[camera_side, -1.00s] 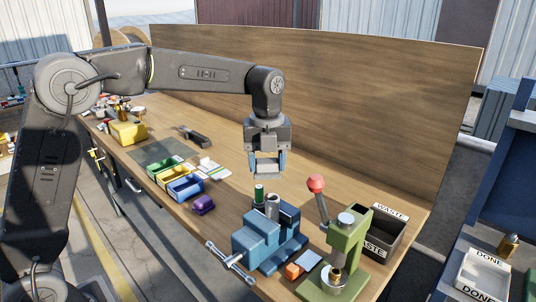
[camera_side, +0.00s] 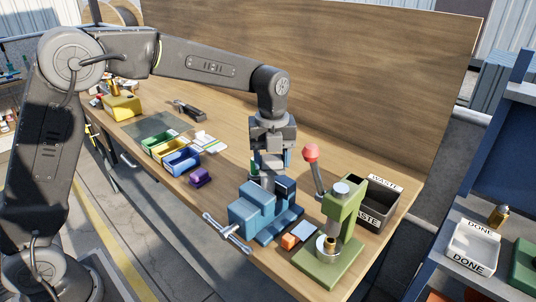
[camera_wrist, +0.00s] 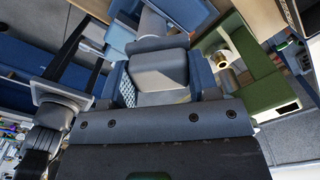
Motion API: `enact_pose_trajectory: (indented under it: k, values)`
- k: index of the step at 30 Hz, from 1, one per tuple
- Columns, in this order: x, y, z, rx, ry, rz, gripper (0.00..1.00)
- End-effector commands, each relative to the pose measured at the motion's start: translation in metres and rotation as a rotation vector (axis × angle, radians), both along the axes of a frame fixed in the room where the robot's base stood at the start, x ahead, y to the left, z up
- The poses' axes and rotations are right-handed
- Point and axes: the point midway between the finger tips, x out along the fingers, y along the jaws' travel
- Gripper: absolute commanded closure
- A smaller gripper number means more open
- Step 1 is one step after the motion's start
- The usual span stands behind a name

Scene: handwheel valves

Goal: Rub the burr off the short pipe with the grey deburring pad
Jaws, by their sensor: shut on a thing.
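My gripper (camera_side: 268,160) is down over the blue vise (camera_side: 250,205) and shut on a grey block, which looks like the deburring pad (camera_wrist: 160,75). The pad fills the space between the fingers in the wrist view. The short grey pipe (camera_side: 266,183) stands upright in the vise, right under the gripper, and is mostly hidden. I cannot tell whether the pad touches it, and I cannot make out the burr.
A green press (camera_side: 345,225) with a red-knobbed lever (camera_side: 311,153) stands close to the right. A waste bin (camera_side: 380,200) is behind. Coloured trays (camera_side: 180,162) and a purple item (camera_side: 200,176) lie left. A tall board (camera_side: 370,90) backs the bench.

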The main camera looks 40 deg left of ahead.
Motion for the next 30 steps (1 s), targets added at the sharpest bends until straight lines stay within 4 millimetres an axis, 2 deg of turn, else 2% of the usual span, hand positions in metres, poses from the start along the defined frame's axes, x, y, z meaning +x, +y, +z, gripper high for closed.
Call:
enact_pose_trajectory:
  k: [9,20,30]
  values:
    - [0.0,0.029,-0.001,0.001,0.001,0.002,0.64]
    - [0.0,-0.008,-0.001,0.001,0.001,-0.002,0.64]
    - [0.0,0.026,-0.001,0.001,0.001,0.003,0.64]
